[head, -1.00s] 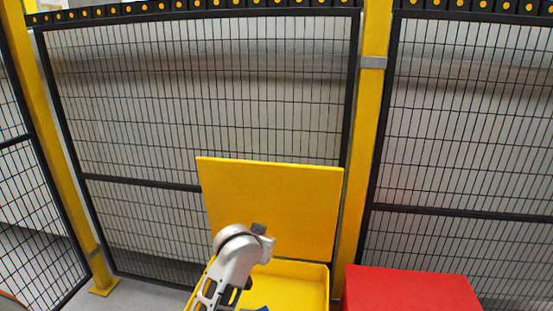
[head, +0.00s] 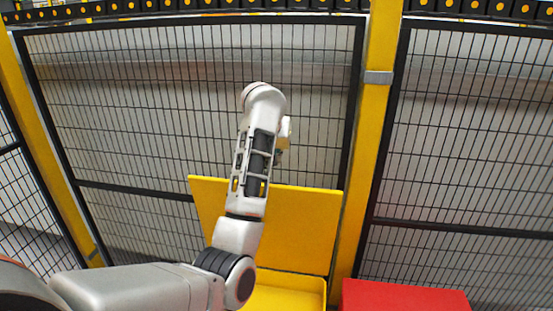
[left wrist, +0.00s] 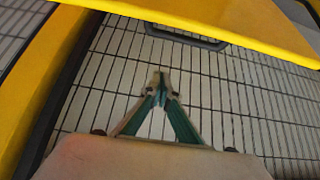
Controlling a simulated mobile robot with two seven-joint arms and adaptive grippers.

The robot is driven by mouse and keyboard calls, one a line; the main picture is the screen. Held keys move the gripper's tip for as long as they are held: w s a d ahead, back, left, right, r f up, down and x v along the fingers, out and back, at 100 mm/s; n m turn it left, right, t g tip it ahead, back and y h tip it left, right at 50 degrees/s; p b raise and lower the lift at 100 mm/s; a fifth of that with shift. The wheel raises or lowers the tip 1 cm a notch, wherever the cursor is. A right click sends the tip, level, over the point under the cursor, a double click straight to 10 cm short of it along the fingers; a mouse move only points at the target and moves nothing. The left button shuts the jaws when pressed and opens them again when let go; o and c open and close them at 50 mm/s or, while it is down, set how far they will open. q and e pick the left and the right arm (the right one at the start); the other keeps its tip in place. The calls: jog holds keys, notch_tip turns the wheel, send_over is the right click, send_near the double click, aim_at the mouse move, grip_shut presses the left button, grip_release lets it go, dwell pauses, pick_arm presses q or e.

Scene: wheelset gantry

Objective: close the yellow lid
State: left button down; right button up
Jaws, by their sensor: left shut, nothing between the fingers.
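The yellow lid (head: 305,225) stands open, close to upright, at the back of a yellow box (head: 290,294) in the head view. My left arm crosses in front of the lid and hides part of it and of the box. My left gripper (head: 281,150) is above the lid's top edge, mostly hidden behind my own wrist. In the left wrist view the gripper (left wrist: 160,84) is shut and empty, its tips together in front of mesh. The lid's yellow panel (left wrist: 215,22) crosses the top, with a dark handle (left wrist: 187,38) along its edge. The fingers appear apart from it.
A black mesh fence (head: 130,130) with yellow posts (head: 373,130) stands close behind the lid. A red box (head: 405,297) is right of the yellow box. The space above the red box is clear.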

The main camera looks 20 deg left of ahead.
pick_arm(q)
jog(key=x, duration=0.8)
jog(key=shift+s+d+f, duration=0.15)
jog(key=shift+s+f, duration=0.05)
jog(key=shift+s, duration=0.4)
jog(key=shift+s+d+f, duration=0.15)
jog(key=shift+s+f, duration=0.05)
jog(key=shift+s, duration=0.45)
jog(key=shift+s+d+f, duration=0.15)
jog(key=shift+s+f, duration=0.05)
jog(key=shift+s, duration=0.4)
